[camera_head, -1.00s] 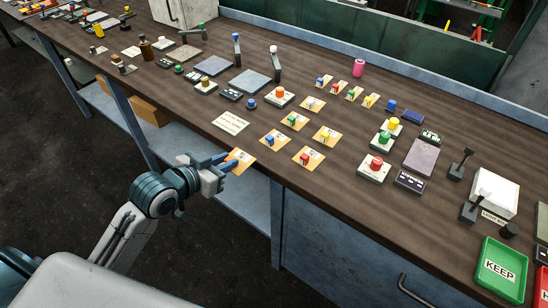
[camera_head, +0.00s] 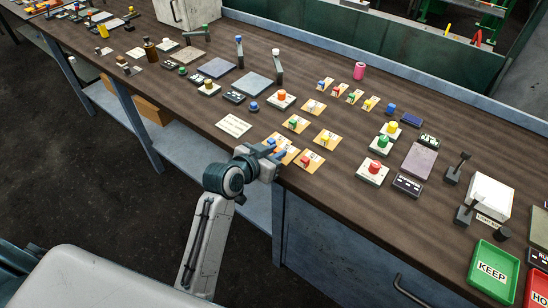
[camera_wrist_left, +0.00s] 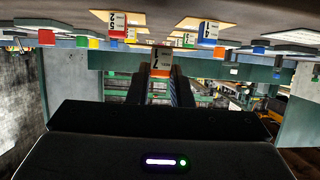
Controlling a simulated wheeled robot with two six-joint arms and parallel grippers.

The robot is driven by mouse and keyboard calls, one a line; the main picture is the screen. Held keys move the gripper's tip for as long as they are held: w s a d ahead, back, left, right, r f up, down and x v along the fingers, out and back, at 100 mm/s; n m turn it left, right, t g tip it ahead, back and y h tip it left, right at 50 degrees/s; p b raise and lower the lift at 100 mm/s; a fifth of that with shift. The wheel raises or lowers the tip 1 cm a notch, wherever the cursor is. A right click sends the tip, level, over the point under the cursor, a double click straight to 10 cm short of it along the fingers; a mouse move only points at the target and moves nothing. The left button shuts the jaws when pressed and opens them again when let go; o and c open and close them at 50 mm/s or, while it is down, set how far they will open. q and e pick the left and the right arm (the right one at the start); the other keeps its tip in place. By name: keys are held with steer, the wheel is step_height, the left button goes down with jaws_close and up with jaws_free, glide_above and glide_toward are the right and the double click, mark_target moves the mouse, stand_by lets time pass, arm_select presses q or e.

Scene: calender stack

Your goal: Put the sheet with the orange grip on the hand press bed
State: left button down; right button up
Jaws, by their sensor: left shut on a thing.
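My left gripper (camera_head: 277,152) is shut on an orange grip (camera_wrist_left: 161,62) with a white numbered label, seen between its fingers in the left wrist view. A yellowish sheet (camera_head: 291,156) shows at the fingertips, at the table's front edge; the gripper hides its grip in the head view. A blue-grip sheet and a red-grip sheet (camera_head: 311,161) lie close by; their blue grip (camera_wrist_left: 208,32) and red grip (camera_wrist_left: 117,25) show in the left wrist view. I cannot tell for certain which fixture is the hand press. My right gripper is out of view.
Grey plates (camera_head: 251,84) with lever posts (camera_head: 277,66) stand farther back. Several button boxes (camera_head: 372,172) and another grey plate (camera_head: 418,161) are to the right. A white box (camera_head: 492,194) and green KEEP tray (camera_head: 495,270) are at the far right. A white card (camera_head: 233,125) lies left of the sheets.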

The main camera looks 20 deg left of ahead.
arm_select(q)
step_height(320, 180, down, 3)
steer(key=shift+s+r+p, duration=0.1)
steer(key=shift+p, duration=0.2)
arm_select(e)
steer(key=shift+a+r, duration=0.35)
arm_select(q)
steer(key=shift+f, duration=0.5)
steer(key=c, duration=1.3)
jaws_free()
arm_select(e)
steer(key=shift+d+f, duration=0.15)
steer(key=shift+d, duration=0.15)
